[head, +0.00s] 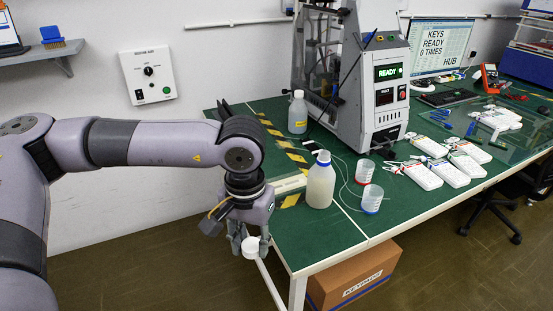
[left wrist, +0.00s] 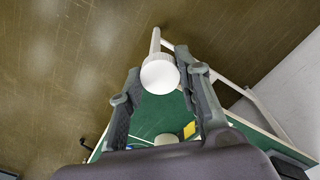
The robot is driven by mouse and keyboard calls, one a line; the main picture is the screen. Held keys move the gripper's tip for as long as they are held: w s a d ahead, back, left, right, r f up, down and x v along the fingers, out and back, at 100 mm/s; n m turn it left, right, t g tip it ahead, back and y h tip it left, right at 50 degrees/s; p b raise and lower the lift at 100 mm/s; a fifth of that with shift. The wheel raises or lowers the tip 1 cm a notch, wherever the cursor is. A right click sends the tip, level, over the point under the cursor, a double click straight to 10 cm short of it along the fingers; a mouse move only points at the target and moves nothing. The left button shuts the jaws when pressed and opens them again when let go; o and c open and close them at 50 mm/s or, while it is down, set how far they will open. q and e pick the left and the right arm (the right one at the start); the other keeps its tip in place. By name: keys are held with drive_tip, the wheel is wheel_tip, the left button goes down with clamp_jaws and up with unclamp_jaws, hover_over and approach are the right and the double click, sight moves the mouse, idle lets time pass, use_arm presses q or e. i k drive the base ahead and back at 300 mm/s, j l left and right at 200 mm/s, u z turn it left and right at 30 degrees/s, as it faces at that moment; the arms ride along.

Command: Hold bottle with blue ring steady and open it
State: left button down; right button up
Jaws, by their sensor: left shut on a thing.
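The bottle with blue ring (head: 320,186) stands upright on the green table, a whitish body with a blue ring (head: 323,157) at its neck. No white screw cap shows on top of it. My left gripper (head: 250,246) is shut on a round white cap (head: 251,248), in front of and to the left of the bottle, out past the table's edge. In the left wrist view the cap (left wrist: 160,74) sits between both fingertips. The gripper is apart from the bottle. My right gripper is not in view.
Two clear cups, one red-ringed (head: 365,171) and one blue-ringed (head: 372,199), stand right of the bottle. A test machine (head: 372,95) and several white keypads (head: 423,175) are farther right. A cardboard box (head: 355,277) is under the table.

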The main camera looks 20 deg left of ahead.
sight(320, 177)
drive_tip(key=j+z, duration=0.1)
drive_tip(key=z, duration=1.15)
drive_tip(key=j+z, duration=0.15)
drive_tip(key=j, duration=3.75)
